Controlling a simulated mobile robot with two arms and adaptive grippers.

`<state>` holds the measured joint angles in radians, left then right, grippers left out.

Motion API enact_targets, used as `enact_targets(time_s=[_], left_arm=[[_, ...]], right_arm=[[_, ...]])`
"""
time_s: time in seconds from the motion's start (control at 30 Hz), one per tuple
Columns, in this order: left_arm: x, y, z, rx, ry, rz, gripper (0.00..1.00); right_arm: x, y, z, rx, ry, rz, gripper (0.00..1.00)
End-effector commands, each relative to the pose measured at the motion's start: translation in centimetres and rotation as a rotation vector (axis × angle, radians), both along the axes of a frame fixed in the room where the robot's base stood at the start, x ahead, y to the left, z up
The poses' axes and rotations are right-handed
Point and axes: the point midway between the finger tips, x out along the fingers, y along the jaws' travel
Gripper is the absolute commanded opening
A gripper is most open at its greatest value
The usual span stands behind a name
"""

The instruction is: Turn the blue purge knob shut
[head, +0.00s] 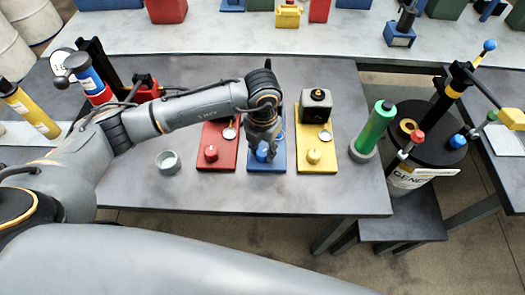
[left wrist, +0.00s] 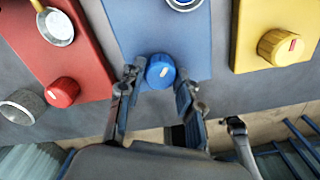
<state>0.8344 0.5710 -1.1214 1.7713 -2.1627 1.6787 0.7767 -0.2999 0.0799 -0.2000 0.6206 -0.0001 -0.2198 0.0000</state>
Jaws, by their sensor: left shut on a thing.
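The blue purge knob (head: 264,156) sits near the front end of the blue plate (head: 280,165) on the table. In the left wrist view the round blue knob (left wrist: 160,71) shows a small pale mark on its top. My left gripper (head: 262,152) comes down over it from above, and its fingers partly hide it in the head view. In the left wrist view one finger of my left gripper (left wrist: 159,78) is on each side of the knob, shut on it. My right gripper is not in view.
The red plate (head: 225,160) with a red knob (head: 211,153) lies to the left. The yellow plate (head: 322,165) with a yellow knob (head: 313,156) lies to the right. A grey cup (head: 168,162) and a green cylinder (head: 375,127) stand farther out on the table.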

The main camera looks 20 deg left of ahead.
Motion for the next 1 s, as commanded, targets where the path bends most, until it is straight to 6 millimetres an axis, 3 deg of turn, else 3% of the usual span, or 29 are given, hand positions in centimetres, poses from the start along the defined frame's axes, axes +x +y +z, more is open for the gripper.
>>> enact_targets(time_s=[0.6,1.0], left_arm=[[0.0,0.0,-0.1,0.0,0.001,0.542,0.03],[0.0,0.0,0.0,0.0,0.0,0.718,0.03]], right_arm=[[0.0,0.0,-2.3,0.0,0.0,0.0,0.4],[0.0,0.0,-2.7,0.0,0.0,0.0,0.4]])
